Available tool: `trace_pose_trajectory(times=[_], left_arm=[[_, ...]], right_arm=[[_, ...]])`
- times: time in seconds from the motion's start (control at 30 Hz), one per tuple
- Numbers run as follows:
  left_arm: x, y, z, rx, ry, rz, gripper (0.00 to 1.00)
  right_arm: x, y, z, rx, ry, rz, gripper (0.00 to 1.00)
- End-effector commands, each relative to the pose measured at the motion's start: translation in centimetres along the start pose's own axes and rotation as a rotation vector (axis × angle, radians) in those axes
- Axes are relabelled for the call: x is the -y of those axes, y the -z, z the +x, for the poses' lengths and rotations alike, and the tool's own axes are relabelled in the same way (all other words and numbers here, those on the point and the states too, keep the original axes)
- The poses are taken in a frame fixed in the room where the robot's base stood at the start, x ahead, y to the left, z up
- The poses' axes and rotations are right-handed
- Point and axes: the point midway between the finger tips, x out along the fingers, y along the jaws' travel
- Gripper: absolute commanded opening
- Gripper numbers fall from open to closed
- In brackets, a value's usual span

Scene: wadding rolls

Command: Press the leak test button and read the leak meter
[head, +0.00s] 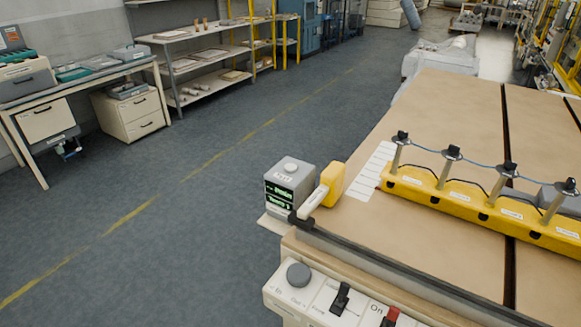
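A grey box-shaped meter (287,192) stands at the near left corner of the workbench. Its dark front display (281,197) carries two lines of green characters, too small and blurred to read surely. A pale round button (291,167) sits on top of the box, above a small label. I take this box to be the leak meter with its test button. Nothing touches the button. Neither of my grippers is in view.
A yellow piece with a pale handle (323,192) stands right beside the meter. A yellow bar (470,207) with several black-topped posts crosses the brown bench (420,245). A control panel (345,303) with a knob and switches is at the front edge. Floor on the left is clear.

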Motion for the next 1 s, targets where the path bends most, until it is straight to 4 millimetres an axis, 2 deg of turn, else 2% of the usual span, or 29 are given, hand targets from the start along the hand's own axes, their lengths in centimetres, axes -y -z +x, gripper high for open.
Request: trace_pose_trajectory(times=[0.07, 0.3, 1.0], left_arm=[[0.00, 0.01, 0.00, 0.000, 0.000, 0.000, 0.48], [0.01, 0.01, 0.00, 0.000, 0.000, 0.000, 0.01], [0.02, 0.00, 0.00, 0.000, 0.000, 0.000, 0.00]], right_arm=[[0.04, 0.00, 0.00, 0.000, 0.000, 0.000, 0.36], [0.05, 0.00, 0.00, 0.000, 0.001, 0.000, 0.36], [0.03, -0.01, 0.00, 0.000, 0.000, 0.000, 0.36]])
